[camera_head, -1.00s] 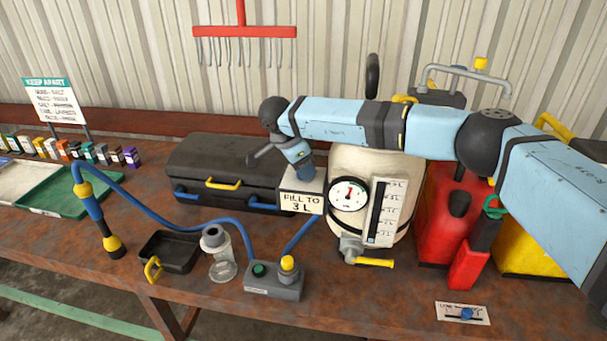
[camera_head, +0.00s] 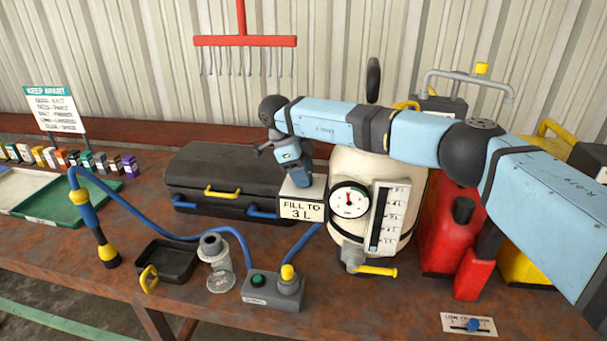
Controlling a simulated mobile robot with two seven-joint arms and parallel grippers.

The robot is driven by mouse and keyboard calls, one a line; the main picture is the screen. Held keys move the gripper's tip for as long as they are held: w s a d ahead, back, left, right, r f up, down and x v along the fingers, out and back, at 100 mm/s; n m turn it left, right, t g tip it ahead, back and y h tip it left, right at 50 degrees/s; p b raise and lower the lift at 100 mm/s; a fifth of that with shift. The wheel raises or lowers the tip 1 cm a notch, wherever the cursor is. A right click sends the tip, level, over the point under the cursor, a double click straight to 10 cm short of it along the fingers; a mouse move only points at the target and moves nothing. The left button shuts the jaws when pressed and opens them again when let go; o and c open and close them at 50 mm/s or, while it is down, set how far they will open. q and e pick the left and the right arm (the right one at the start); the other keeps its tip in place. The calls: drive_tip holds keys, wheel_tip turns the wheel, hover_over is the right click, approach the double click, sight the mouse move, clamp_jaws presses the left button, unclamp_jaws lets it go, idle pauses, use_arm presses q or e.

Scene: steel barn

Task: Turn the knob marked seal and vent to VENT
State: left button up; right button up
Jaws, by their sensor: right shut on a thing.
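My right gripper (camera_head: 303,180) comes down from the blue arm over the small box with the sign FILL TO 3 L (camera_head: 302,209), beside the cream tank (camera_head: 368,165). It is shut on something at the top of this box. That may be the seal and vent knob, but the gripper hides it, and I cannot read any seal or vent marking or tell the knob's angle. The tank has a round gauge (camera_head: 349,201) and a level scale (camera_head: 388,220) on its front. My left gripper is not in view.
A black case (camera_head: 230,170) lies left of the box. A clear jar (camera_head: 219,270) and black tray (camera_head: 170,262) stand in front.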

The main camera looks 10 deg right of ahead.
idle(0.3)
drive_tip(key=o, duration=0.9)
drive_tip(key=shift+a+r, duration=0.1)
drive_tip(key=shift+r, duration=0.15)
drive_tip(key=b+v, duration=0.2)
drive_tip(key=v, duration=1.1)
drive_tip(key=shift+w+a+r, duration=0.1)
drive_tip(key=shift+a+r, duration=0.05)
